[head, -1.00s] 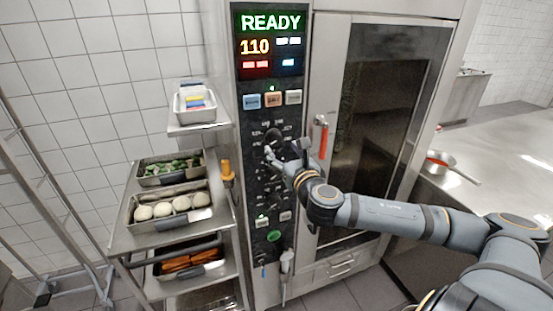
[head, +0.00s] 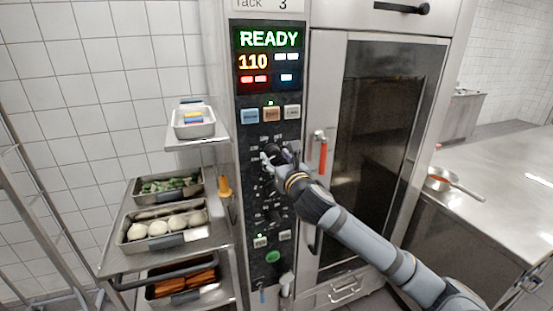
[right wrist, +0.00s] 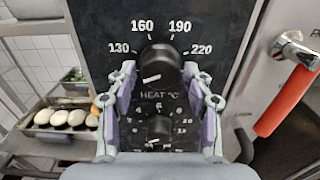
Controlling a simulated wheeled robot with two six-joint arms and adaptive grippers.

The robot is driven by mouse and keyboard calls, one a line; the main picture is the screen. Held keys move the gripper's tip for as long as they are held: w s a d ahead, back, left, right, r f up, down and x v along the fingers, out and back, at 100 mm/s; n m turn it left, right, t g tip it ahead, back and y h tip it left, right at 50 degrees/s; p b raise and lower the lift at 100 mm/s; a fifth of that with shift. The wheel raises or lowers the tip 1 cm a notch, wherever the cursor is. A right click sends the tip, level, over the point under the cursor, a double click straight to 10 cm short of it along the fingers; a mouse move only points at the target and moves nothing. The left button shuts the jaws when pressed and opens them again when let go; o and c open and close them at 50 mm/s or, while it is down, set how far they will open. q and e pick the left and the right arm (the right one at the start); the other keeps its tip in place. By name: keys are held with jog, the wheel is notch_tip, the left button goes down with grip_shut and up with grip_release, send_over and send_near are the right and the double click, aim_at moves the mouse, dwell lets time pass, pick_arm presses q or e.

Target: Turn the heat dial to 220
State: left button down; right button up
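The heat dial (right wrist: 160,64) is a black knob on the oven's dark control panel, labelled HEAT °C. Its marks 130, 160, 190 and 220 show around its top. The white pointer line on the knob points to the lower left. The oven display (head: 268,53) reads READY and 110. My right gripper (right wrist: 159,72) is open, with one finger on each side of the dial; whether the pads touch it I cannot tell. In the head view my right gripper (head: 271,156) is at the panel and covers much of the dial. My left gripper is out of view.
A second dial (right wrist: 158,128) sits just below, between the fingers. A red door handle (right wrist: 285,100) is close on the right. Left of the panel stands a rack with trays of dough balls (head: 165,229) and greens (head: 168,184). A steel counter with a pan (head: 440,180) is at right.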

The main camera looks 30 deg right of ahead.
jog(key=c, duration=0.8)
